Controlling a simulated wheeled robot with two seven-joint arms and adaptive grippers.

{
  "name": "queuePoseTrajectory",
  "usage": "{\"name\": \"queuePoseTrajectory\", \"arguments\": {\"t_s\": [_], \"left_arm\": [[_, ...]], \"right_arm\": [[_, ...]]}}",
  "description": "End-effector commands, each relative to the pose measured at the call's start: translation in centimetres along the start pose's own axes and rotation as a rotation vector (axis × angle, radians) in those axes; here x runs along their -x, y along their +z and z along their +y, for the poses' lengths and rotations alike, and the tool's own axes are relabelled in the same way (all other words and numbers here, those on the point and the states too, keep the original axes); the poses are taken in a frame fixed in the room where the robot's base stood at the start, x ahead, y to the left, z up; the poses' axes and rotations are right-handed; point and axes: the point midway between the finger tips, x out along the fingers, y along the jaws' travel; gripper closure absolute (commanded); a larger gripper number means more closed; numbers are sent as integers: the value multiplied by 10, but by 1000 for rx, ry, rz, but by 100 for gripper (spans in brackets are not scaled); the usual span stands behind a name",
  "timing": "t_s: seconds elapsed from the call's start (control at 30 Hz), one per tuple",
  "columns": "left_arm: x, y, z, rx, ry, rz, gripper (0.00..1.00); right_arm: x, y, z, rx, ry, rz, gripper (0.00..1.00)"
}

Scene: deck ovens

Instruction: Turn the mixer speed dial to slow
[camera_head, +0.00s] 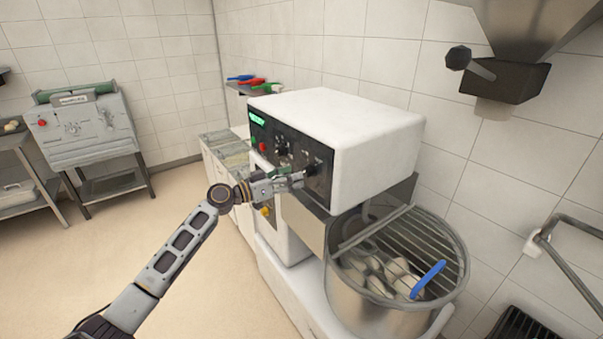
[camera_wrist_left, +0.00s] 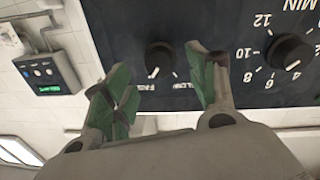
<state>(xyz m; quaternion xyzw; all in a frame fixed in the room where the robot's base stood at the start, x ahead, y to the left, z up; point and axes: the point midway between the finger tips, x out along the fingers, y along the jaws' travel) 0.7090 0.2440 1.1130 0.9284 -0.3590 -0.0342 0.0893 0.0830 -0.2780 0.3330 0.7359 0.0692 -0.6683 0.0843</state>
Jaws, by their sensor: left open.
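The mixer speed dial (camera_wrist_left: 160,55) is a round black knob on the dark control panel, with small upside-down labels that seem to read FAST and SLOW beside it. Its white mark points toward the lower left in the left wrist view, on the side of what looks like FAST. My left gripper (camera_wrist_left: 165,85) is open, its green-padded fingers on either side of the dial's position in the picture; I cannot tell if they touch it. In the head view the left gripper (camera_head: 297,180) is close to the mixer's panel (camera_head: 279,138). My right gripper is not in view.
A numbered timer knob (camera_wrist_left: 290,52) sits beside the dial. The steel mixer bowl (camera_head: 380,310) with a wire guard and a blue-handled tool (camera_head: 428,279) is at the lower right. A grey machine (camera_head: 83,131) stands at the left. The floor (camera_head: 120,240) there is clear.

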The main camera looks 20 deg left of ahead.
Motion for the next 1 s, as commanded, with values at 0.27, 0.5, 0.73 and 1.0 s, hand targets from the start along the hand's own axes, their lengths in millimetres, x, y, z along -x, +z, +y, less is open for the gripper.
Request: {"name": "queuePoseTrajectory", "arguments": {"t_s": [0.27, 0.5, 0.73, 1.0], "left_arm": [[-27, -1, 0, 0, 1, 0, 42], [-40, 0, 0, 0, 0, -1, 42], [-42, 0, 0, -1, 0, -1, 42], [-42, 0, 0, -1, 0, -1, 57]], "right_arm": [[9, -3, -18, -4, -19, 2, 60], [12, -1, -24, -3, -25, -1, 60], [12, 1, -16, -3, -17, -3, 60], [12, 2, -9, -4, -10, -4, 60]]}}
